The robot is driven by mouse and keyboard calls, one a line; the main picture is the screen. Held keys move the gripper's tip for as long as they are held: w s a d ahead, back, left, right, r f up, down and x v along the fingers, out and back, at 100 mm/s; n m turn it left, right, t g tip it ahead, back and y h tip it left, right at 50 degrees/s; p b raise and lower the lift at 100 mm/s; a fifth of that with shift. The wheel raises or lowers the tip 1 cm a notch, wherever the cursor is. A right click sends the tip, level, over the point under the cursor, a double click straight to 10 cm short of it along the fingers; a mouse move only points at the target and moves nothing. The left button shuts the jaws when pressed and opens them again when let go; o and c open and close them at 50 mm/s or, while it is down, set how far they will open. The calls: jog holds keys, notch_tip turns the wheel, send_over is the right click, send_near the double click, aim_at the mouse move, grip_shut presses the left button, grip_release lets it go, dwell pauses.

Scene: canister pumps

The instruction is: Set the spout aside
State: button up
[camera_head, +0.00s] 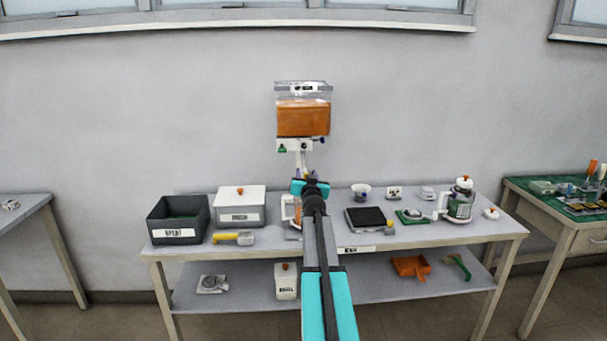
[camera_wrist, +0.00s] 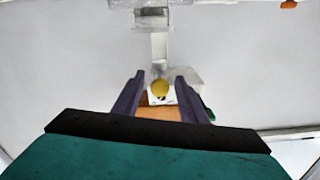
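The dispenser's canister (camera_head: 303,118) with orange contents is on the wall, above a white valve body (camera_head: 294,146). The pale spout (camera_head: 301,161) hangs down from that body; its lower end is hidden behind my gripper (camera_head: 309,178) in the head view. The wrist view looks upside down: the spout (camera_wrist: 159,46) runs upward from the white body (camera_wrist: 186,76). A round yellow knob (camera_wrist: 160,88) shows at the spout's root. My gripper (camera_wrist: 160,78) is open, its two purple fingers seen on either side of the knob with gaps; contact is not visible.
Below stands a table (camera_head: 420,235) with a dark bin (camera_head: 178,220), a white lidded box (camera_head: 240,207), a partly hidden jug (camera_head: 290,208), a black-topped scale (camera_head: 366,218) and a glass jar (camera_head: 460,203). The wall around the dispenser is clear.

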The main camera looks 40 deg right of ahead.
aim_at(305, 165)
jog(key=shift+x, duration=1.35)
grip_shut()
jog(key=shift+a+f, duration=0.15)
jog(key=shift+a, duration=0.35)
jog(key=shift+d, duration=0.35)
